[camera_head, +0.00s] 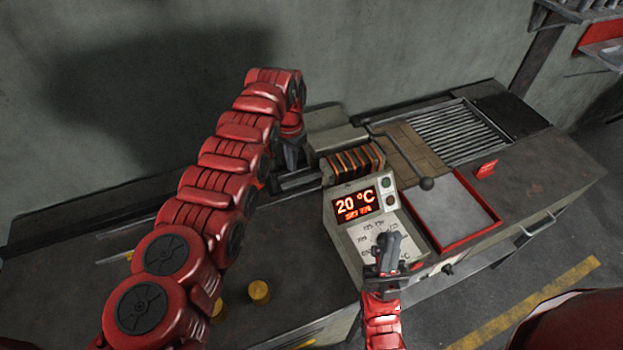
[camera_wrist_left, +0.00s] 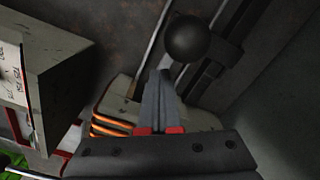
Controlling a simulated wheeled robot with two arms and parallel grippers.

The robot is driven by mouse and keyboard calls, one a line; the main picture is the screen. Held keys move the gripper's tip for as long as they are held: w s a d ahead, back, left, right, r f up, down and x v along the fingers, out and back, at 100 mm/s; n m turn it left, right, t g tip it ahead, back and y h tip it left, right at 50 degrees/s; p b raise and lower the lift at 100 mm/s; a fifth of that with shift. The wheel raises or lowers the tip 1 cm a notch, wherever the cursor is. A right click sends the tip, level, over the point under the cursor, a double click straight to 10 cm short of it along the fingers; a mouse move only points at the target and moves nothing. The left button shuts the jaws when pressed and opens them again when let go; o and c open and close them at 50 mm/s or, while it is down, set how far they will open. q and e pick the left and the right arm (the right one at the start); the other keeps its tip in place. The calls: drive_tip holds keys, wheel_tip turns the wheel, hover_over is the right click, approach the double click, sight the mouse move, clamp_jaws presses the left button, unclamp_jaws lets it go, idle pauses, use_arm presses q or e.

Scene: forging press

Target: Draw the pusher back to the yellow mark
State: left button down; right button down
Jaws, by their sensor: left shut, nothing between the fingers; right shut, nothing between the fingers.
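The pusher's likely handle, a black ball knob (camera_wrist_left: 192,40) on a short pale stem, shows in the left wrist view. It lies just beyond my left gripper's closed fingertips (camera_wrist_left: 165,78); I cannot tell if they touch the stem. In the head view my left gripper (camera_head: 291,158) points down beside the furnace's left end, shut and empty, and my left arm hides the knob. A small yellow mark (camera_head: 129,256) shows on the bench left of my arm. My right gripper (camera_head: 388,243) is shut and empty over the front of the control panel (camera_head: 342,232).
The furnace (camera_head: 335,133) has glowing orange coils (camera_head: 354,161); its display reads 20 °C. A lever with a ball (camera_head: 427,184), a red-rimmed tray (camera_head: 455,212) and a roller grate (camera_head: 462,130) lie right. A brass-coloured cylinder (camera_head: 259,291) stands on the front bench. A wall rises behind.

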idle(0.4)
use_arm(q)
drive_tip(key=p, duration=1)
hover_over(273, 191)
drive_tip(key=f, duration=0.2)
drive_tip(key=shift+w+d+f, duration=0.1)
drive_tip(key=shift+d+f, duration=0.15)
drive_tip(key=shift+f, duration=0.05)
drive_tip(key=shift+a, duration=0.3)
drive_tip(key=s+a, duration=0.3)
drive_tip(key=a, duration=0.7)
drive_tip(key=s+a, duration=0.3)
drive_tip(key=a, duration=0.6)
drive_tip(key=s+a, duration=0.3)
drive_tip(key=a, duration=0.7)
drive_tip(key=shift+s+a+f, duration=0.2)
drive_tip(key=shift+s+a, duration=0.15)
drive_tip(key=shift+s, duration=0.05)
